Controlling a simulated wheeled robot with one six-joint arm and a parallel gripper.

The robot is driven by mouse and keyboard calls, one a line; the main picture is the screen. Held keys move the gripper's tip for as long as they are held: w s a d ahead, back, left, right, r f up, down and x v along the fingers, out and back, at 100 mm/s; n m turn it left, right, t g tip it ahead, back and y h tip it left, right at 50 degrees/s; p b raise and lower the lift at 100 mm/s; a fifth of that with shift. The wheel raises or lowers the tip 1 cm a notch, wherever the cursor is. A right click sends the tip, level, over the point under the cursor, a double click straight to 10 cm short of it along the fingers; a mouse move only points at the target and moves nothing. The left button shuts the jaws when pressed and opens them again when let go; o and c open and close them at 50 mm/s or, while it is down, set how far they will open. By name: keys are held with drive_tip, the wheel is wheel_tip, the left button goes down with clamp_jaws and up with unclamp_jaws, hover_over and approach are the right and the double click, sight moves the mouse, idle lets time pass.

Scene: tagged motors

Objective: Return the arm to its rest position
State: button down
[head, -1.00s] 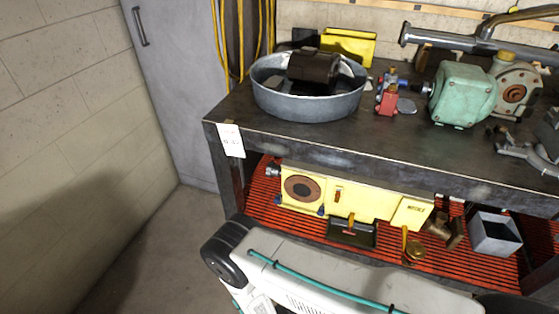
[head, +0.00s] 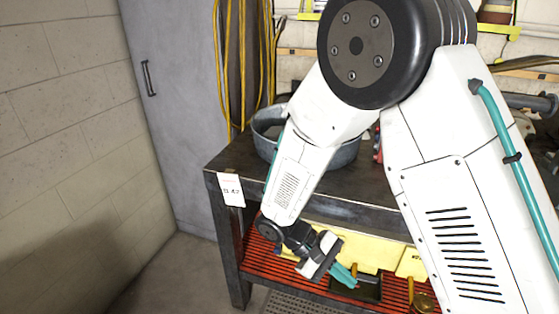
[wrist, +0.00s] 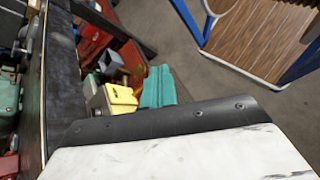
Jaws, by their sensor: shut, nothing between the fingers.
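My arm rises large across the middle and right of the head view, folded at a dark elbow joint. Its forearm hangs down to my gripper (head: 343,276), whose teal fingers are shut and empty.
The dark workbench (head: 235,163) carries a round metal tub (head: 345,154), partly hidden by my arm. A grey cabinet (head: 175,110) and a block wall (head: 65,130) stand left, with open floor before them. A wood-topped, blue-framed table (wrist: 262,35) shows in the wrist view.

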drive_tip(key=s+d+r+m+t+y, duration=0.2)
drive_tip(key=s+d+r+y, duration=0.1)
drive_tip(key=r, duration=0.5)
drive_tip(key=s+d+r+m+t+y, duration=0.2)
drive_tip(key=s+d+r+m+y, duration=0.1)
drive_tip(key=s+r, duration=0.3)
drive_tip(key=s+d+r+m+t+y, duration=0.2)
drive_tip(key=s+d+r+y, duration=0.2)
drive_tip(key=r, duration=0.7)
drive_tip(key=shift+s+d, duration=0.5)
drive_tip(key=shift+d, duration=0.35)
drive_tip(key=shift+r, duration=0.1)
